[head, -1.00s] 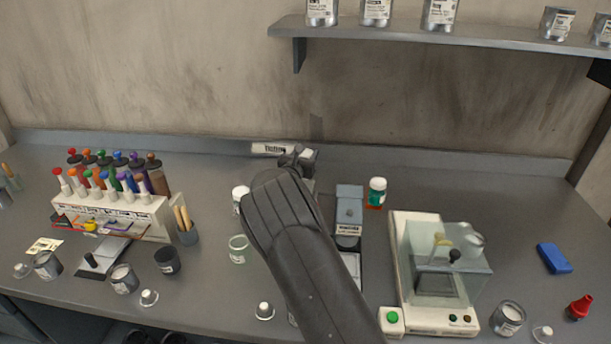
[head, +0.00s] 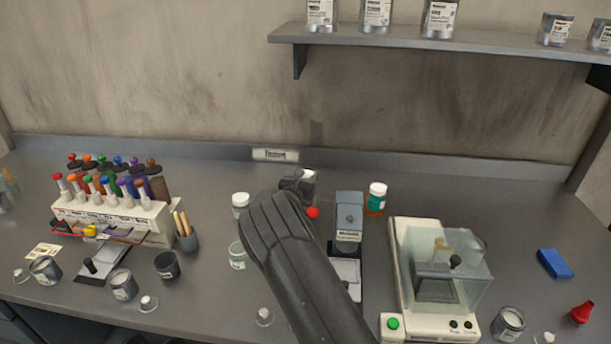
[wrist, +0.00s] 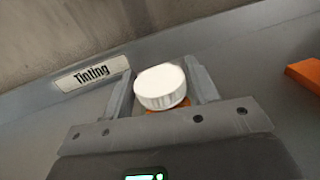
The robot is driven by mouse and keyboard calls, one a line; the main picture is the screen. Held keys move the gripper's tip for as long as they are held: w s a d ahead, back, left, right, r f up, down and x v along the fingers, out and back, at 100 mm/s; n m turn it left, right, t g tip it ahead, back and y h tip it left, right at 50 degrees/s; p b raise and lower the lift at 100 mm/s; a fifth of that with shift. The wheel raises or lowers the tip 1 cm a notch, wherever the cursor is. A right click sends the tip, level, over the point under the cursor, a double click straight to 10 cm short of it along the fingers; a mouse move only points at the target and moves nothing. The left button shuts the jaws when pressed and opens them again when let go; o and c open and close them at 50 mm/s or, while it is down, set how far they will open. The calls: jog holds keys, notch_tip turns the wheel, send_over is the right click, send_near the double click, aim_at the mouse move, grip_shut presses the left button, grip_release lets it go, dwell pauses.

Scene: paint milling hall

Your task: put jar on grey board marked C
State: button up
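My gripper (wrist: 161,88) is above the bench, its fingers on either side of a jar with a white ribbed cap (wrist: 160,86). A little orange shows under the cap; most of the jar is hidden. In the head view my gripper (head: 302,177) is beyond my dark arm, with a white top (head: 310,174) at its tip. A similar jar with a white cap and teal label (head: 377,198) stands to its right. I cannot read a letter C on any board; my arm covers part of the bench.
A grey labelled device (head: 348,218) stands just right of my gripper, with a balance (head: 405,270) farther right. A red ball (head: 313,212) is close below my gripper. The back right is clear.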

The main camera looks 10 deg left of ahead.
jog(key=shift+o, duration=1.2)
jog(key=shift+r, duration=0.1)
jog(key=v, duration=0.7)
jog(key=shift+s, duration=0.25)
